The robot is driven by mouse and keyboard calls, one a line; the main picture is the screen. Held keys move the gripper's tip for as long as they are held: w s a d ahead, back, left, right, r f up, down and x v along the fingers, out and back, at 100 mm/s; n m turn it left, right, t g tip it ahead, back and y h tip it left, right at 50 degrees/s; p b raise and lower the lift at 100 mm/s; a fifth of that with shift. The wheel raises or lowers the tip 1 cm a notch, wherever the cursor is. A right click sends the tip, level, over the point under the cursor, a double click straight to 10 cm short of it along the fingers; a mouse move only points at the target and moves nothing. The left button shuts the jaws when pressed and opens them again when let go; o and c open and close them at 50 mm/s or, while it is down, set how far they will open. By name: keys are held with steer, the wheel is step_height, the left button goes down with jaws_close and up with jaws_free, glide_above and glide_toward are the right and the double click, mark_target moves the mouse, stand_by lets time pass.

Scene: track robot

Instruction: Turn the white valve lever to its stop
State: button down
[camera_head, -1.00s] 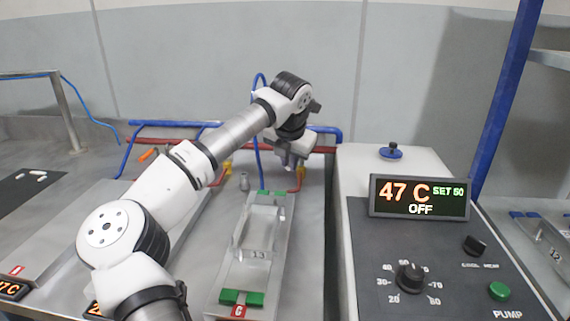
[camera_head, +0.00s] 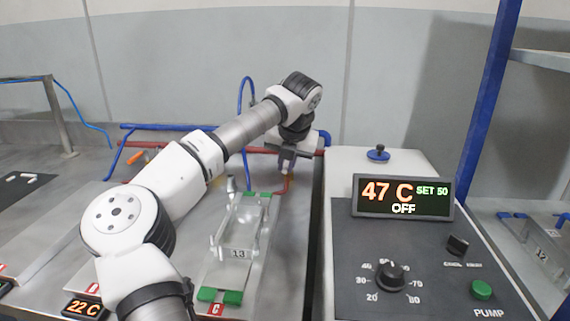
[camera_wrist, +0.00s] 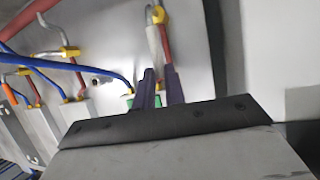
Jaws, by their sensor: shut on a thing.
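The white valve lever (camera_wrist: 154,42) is a pale bar beside a red hose in the wrist view. It runs from the yellow fitting (camera_wrist: 158,14) towards the gap between my fingers. My gripper (camera_wrist: 159,70) is shut on the lever, with the two dark fingers close together; the fingers partly hide the held end. In the head view my gripper (camera_head: 287,168) points down behind the tray marked 13, at the red hose. The lever is too small and covered there to make out its angle.
The tray marked 13 (camera_head: 238,254) with green pads stands in front of my gripper. The heater unit (camera_head: 378,158), its display reading 47 C and OFF, stands close on the right. Blue (camera_head: 152,126) and red (camera_head: 137,143) pipes run along the back. A blue hose (camera_wrist: 85,68) passes left of my fingers.

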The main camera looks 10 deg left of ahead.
steer(key=c, duration=1.5)
jaws_free()
steer(key=shift+o, duration=0.2)
steer(key=v, duration=1.4)
steer(key=shift+d+f, duration=0.1)
steer(key=shift+f, duration=0.05)
